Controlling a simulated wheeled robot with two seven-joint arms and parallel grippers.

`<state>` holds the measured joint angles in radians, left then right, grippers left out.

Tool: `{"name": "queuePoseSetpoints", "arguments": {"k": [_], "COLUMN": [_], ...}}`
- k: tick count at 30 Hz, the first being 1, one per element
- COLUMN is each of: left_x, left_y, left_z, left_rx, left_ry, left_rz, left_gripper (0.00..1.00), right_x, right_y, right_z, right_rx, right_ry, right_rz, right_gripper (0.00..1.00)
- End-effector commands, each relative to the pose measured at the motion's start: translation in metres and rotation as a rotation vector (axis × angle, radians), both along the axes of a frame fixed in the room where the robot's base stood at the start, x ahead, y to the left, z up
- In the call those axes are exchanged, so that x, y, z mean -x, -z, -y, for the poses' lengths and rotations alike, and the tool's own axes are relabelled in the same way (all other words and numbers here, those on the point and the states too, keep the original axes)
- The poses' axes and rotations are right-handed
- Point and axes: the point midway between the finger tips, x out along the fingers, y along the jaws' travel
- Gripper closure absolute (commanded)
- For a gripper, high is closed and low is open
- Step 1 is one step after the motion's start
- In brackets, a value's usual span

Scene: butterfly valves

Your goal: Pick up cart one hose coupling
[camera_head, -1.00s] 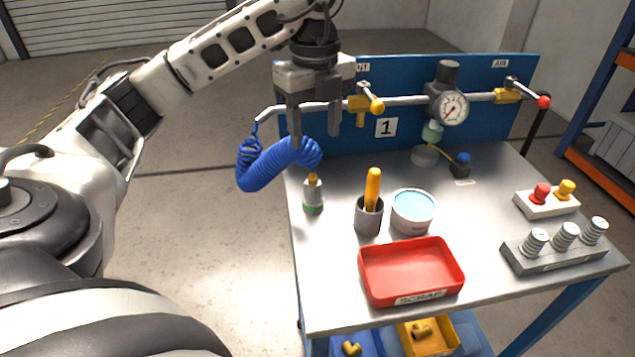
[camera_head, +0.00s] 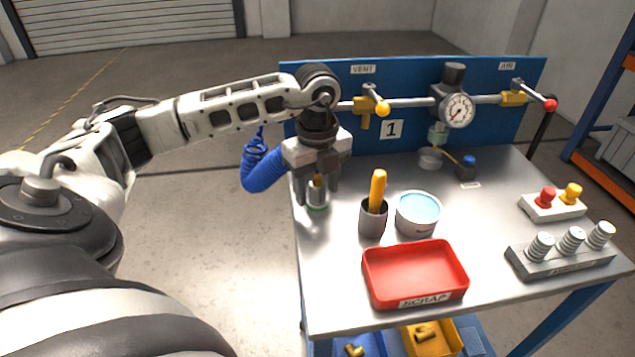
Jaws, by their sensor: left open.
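The hose coupling (camera_head: 317,194) is a small grey metal cylinder with a green band at its base and a brass top. It stands upright at the left edge of the cart top (camera_head: 335,270), at the end of the coiled blue hose (camera_head: 262,172). My left gripper (camera_head: 318,198) points down over it, with its open fingers to the left and right of the coupling. I cannot tell whether the fingers touch it. The gripper body hides the hose's end. My right gripper is not in view.
A grey cup with a yellow-handled tool (camera_head: 373,217), a round tub (camera_head: 417,213) and a red scrap tray (camera_head: 415,275) stand close to the right. Behind is a blue panel marked 1 with a pipe, a yellow-handled vent valve (camera_head: 377,108) and a gauge (camera_head: 457,111).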

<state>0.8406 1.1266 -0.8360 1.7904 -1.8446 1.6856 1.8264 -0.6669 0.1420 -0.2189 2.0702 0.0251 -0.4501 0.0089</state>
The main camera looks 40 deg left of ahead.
Motion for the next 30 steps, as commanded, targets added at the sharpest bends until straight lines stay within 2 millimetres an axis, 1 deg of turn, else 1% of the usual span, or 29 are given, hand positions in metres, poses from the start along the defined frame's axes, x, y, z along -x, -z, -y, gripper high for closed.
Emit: {"name": "queuePoseSetpoints", "arguments": {"k": [4, 5, 6, 8, 9, 10, 19, 22, 26, 29, 30], "left_x": [0.000, 0.000, 0.000, 0.000, 0.000, 0.000, -0.001, -0.001, -0.002, -0.001, 0.000], "left_y": [0.000, 0.000, 0.000, 0.000, 0.000, 0.000, -0.002, -0.005, -0.017, -0.032, -0.040], "left_z": [0.000, 0.000, 0.000, 0.000, 0.000, 0.000, 0.000, 0.000, 0.000, 0.000, 0.007], "left_rx": [0.000, 0.000, 0.000, 0.000, 0.000, 0.001, 0.001, 0.001, 0.001, 0.001, 0.003], "left_ry": [0.000, 0.000, 0.000, 0.000, 0.000, 0.000, 0.000, 0.000, -0.001, 0.000, 0.006], "left_rz": [0.000, 0.000, 0.001, 0.001, 0.001, 0.001, 0.003, 0.005, 0.008, 0.008, 0.008], "left_gripper": [0.46, 0.49, 0.60, 0.77, 0.88, 0.92, 0.92, 0.92, 0.92, 0.92, 0.92], "right_x": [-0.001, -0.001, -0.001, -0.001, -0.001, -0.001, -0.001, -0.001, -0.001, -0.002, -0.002], "right_y": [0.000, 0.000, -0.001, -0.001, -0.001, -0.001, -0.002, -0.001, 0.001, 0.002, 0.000], "right_z": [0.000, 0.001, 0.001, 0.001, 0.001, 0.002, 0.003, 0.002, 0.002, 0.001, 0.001], "right_rx": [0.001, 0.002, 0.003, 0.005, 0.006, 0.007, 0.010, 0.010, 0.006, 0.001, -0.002], "right_ry": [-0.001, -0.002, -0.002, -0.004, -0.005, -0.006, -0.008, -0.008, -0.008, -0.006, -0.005], "right_rz": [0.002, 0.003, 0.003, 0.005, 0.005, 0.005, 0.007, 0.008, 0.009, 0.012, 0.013], "right_gripper": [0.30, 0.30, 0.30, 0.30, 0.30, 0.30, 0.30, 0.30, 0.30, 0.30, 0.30]}}
